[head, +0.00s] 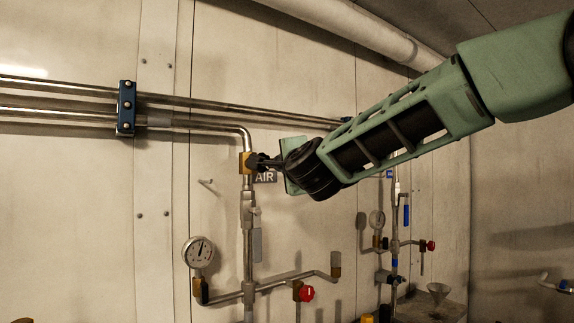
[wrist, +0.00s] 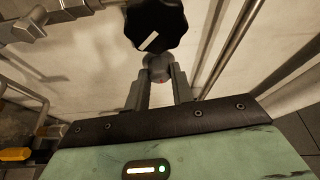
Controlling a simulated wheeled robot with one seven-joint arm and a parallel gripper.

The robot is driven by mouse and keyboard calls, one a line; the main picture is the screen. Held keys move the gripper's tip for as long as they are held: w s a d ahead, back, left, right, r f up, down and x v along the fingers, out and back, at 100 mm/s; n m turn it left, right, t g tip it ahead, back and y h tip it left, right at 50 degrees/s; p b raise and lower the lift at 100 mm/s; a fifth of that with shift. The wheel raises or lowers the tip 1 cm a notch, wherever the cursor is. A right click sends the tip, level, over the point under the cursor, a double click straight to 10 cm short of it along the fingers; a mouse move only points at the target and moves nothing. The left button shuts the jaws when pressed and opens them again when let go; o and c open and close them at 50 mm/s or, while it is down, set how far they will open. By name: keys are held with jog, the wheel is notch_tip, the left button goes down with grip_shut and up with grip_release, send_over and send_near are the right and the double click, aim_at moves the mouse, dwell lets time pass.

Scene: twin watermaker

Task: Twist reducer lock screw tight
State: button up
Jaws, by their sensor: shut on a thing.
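The reducer shows in the head view as a brass-yellow block (head: 245,163) on the vertical steel pipe. My gripper (head: 258,160) reaches it from the right. In the wrist view a black lobed knob (wrist: 155,25) with a white mark stands just beyond my fingers.
A round gauge (head: 199,252) and a red knob (head: 306,293) are lower down. Steel pipes in a blue clamp (head: 126,107) run to the upper left. Another valve group (head: 395,245) stands at right.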

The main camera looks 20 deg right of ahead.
jog(key=shift+r+m+g, duration=0.1)
jog(key=shift+m+g, duration=0.2)
jog(key=shift+m, duration=0.5)
jog(key=shift+p, duration=0.3)
jog(key=shift+d, duration=0.1)
jog(key=o, duration=1)
jog(key=shift+s, duration=0.1)
jog(key=shift+s+a+p, duration=0.25)
jog(key=shift+s, duration=2.6)
jog(key=shift+s+a+p, duration=0.25)
jog(key=shift+s, duration=2.6)
jog(key=shift+s+a+p, duration=0.25)
jog(key=shift+s, duration=2.6)
